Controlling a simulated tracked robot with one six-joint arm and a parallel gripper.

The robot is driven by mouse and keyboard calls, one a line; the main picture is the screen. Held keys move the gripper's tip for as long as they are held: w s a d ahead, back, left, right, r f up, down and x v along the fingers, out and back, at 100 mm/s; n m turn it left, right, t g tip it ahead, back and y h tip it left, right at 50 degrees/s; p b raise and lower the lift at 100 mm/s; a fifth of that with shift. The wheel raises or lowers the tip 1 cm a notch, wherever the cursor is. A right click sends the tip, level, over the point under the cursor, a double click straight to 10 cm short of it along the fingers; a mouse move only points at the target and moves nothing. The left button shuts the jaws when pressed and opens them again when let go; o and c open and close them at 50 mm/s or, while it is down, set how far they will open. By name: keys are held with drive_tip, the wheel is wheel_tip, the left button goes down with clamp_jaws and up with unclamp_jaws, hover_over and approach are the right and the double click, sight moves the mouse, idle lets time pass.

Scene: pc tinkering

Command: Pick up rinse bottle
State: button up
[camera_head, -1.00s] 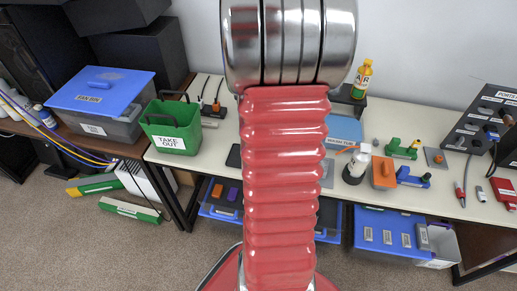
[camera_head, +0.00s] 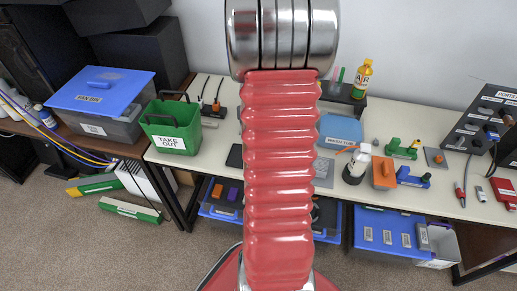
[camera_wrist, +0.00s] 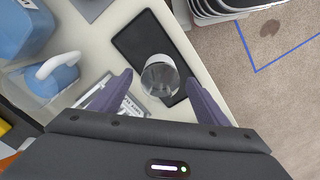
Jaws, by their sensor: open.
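A blue, see-through bottle with a white curved spout (camera_wrist: 52,82), which looks like the rinse bottle, stands at the left in the wrist view. My gripper (camera_wrist: 160,78) is open, with its two purple fingers apart. The bottle is outside the fingers, to the left of the left one. A clear round container (camera_wrist: 160,77), seen from above, shows between the fingertips; nothing is gripped. In the head view my red arm covers the middle of the table, and neither the gripper nor this bottle can be made out there.
A dark flat pad (camera_wrist: 140,45) lies by the clear container. A labelled blue bin (camera_wrist: 22,28) is at the upper left.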

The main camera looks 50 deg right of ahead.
wheel_tip(320, 180, down, 2)
idle(0.6)
drive_tip(key=c, duration=1.2)
drive_tip(key=shift+c, duration=0.2)
drive_tip(key=shift+r, duration=0.1)
wheel_tip(320, 180, up, 10)
drive_tip(key=shift+f, duration=0.1)
drive_tip(key=shift+s, duration=0.1)
idle(0.6)
